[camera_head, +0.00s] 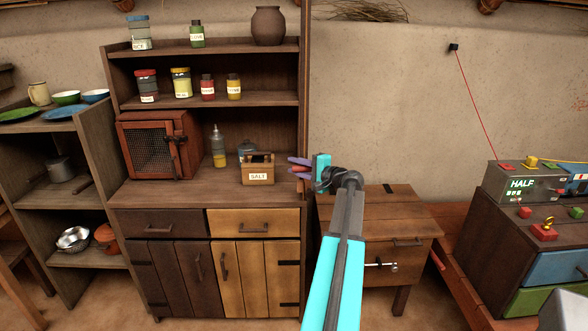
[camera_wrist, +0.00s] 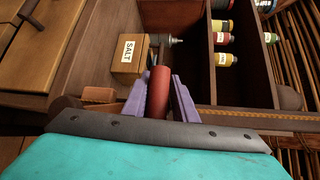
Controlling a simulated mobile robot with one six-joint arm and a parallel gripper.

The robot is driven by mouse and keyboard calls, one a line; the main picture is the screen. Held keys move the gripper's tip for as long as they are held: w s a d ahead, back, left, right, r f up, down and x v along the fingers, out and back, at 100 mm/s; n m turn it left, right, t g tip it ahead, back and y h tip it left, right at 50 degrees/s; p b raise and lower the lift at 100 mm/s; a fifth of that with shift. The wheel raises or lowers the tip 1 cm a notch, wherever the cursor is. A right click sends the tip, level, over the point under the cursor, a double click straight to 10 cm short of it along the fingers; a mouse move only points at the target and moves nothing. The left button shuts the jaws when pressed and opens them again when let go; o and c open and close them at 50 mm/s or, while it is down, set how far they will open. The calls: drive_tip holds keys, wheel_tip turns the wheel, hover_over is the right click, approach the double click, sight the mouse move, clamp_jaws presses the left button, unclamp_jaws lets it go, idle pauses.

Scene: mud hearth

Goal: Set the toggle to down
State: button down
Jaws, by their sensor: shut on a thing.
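My gripper (camera_head: 299,167) is in front of the wooden shelf unit, to the right of the salt box. Its purple fingers (camera_wrist: 158,95) are shut on a red cylinder (camera_wrist: 159,92), which also shows as a small red piece in the head view (camera_head: 299,169). I cannot clearly make out the toggle. A red block with a gold-coloured upright part (camera_head: 545,229) stands on the dark cabinet at the right, and may be it. The gripper is far to the left of this block.
A box reading HALF (camera_head: 522,184) stands on the dark cabinet (camera_head: 510,232), beside red and green buttons. A low wooden table (camera_head: 372,215) lies between it and the shelf unit (camera_head: 170,185). The salt box (camera_head: 258,170) stands close to my gripper. A red line runs down from the wall.

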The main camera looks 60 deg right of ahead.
drive_tip(key=shift+s+a+f, duration=0.1)
drive_tip(key=shift+a+f, duration=0.05)
drive_tip(key=shift+f, duration=0.5)
drive_tip(key=c, duration=1.7)
unclamp_jaws()
drive_tip(key=shift+o, duration=0.7)
drive_tip(key=shift+r, duration=0.1)
drive_tip(key=shift+r, duration=0.1)
